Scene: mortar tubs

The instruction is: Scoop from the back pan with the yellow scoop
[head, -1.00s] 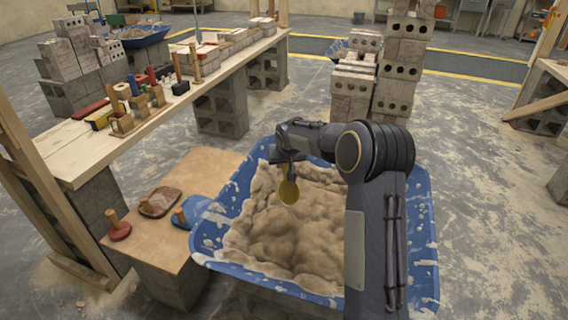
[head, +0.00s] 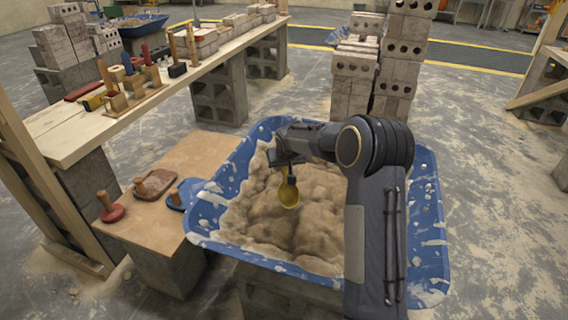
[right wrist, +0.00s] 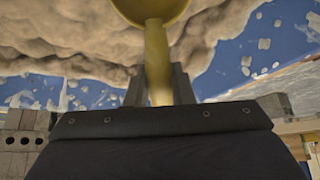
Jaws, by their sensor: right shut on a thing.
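The yellow scoop (head: 288,193) hangs from my right gripper (head: 287,166) over the blue mortar tub (head: 219,200). My right gripper is shut on the scoop's handle, and the scoop also shows in the right wrist view (right wrist: 156,45) between the fingers (right wrist: 160,85). The tub is heaped with tan mortar (head: 265,235). The scoop's bowl is in front of the mortar in the head view; whether it touches the surface I cannot tell. Part of the tub's right side is hidden by my right arm. My left gripper is not in view.
A low board (head: 190,160) left of the tub holds a red-based float (head: 110,208), a brown float (head: 153,185) and a blue one (head: 181,195). A long plank bench (head: 75,140) carries tools and bricks. Brick stacks (head: 354,75) stand behind the tub.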

